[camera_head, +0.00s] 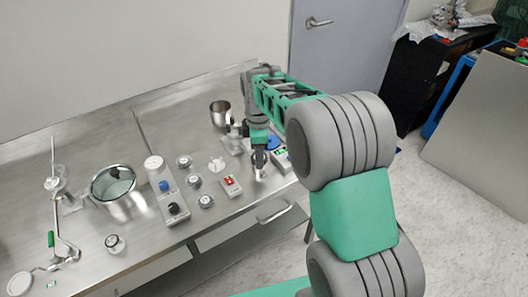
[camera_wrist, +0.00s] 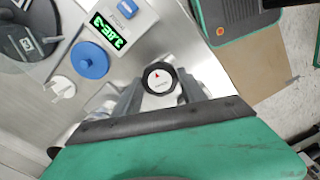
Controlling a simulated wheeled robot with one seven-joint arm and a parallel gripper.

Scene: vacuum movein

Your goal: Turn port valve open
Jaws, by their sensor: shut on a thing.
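A round valve knob (camera_wrist: 158,78) with a black rim, a white face and a red arrow shows in the wrist view. Small print on its face is too small to read. My gripper (camera_wrist: 160,92) has one grey finger on each side of this knob and is shut on it. In the head view my gripper (camera_head: 260,166) reaches down near the front edge of the steel bench. The knob is hidden or too small to make out there. The arrow points toward the upper left of the wrist picture.
A gauge with a green display (camera_wrist: 108,34), a blue knob (camera_wrist: 90,60) and a white handle (camera_wrist: 61,88) lie close to my gripper.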

